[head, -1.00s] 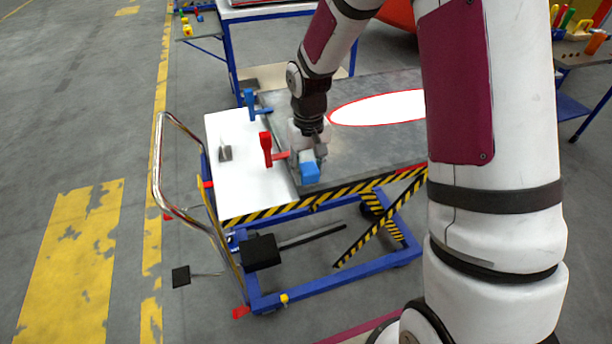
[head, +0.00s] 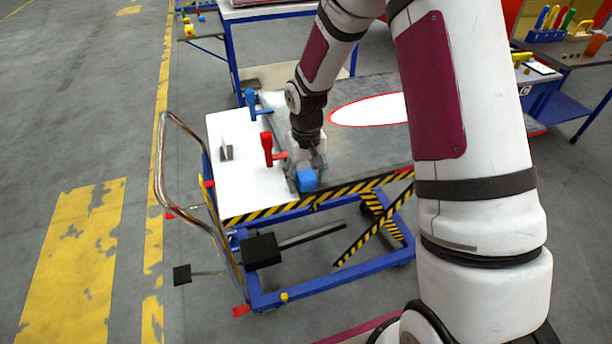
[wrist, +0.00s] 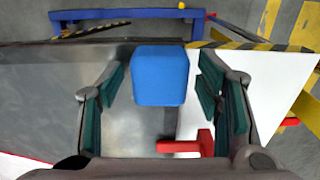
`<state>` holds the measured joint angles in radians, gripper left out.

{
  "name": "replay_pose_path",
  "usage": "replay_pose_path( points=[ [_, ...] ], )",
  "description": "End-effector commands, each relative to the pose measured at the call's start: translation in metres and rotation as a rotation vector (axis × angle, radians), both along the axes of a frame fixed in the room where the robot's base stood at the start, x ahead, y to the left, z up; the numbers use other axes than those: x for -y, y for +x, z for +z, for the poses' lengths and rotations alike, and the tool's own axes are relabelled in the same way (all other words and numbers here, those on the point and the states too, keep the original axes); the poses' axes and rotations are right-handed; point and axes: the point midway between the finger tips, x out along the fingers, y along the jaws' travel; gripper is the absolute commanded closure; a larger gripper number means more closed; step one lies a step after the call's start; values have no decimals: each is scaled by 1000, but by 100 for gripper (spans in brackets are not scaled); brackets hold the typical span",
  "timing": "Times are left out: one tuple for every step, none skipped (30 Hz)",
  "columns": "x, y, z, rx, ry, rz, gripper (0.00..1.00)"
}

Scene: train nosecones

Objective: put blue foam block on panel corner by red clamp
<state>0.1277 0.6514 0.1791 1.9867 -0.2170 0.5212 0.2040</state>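The blue foam block (head: 306,181) is at the near left corner of the grey panel (head: 360,145), by the striped front edge. The red clamp (head: 267,148) stands just left of and behind it. My gripper (head: 306,172) points down over the block. In the wrist view the block (wrist: 160,76) lies between the two green-padded fingers, with a narrow gap on each side, so the fingers are open and apart from it. The red clamp's arm (wrist: 190,146) shows below the block there. The block's underside is hidden.
A blue clamp (head: 253,103) stands at the panel's far left corner. A white board (head: 232,180) and the cart's chrome handle (head: 160,180) lie to the left. A tool table (head: 565,55) is at the back right.

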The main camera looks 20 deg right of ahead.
Motion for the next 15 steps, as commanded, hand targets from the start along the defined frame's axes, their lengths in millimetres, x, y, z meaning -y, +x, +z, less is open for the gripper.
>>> replay_pose_path(
  points=[
    [0,0,0,0,0,0,41],
    [0,0,0,0,0,0,41],
    [0,0,0,0,0,0,41],
    [0,0,0,0,0,0,41],
    [0,0,0,0,0,0,41],
    [0,0,1,1,0,0,41],
    [0,0,2,1,0,0,41],
    [0,0,4,2,0,0,41],
    [0,1,7,3,0,0,41],
    [0,1,10,3,0,-1,41],
    [0,1,13,3,0,-1,41],
    [0,2,19,5,0,-2,41],
    [0,2,25,6,0,-2,41],
    [0,2,30,5,0,-1,41],
    [0,2,38,7,-1,0,41]
  ],
)
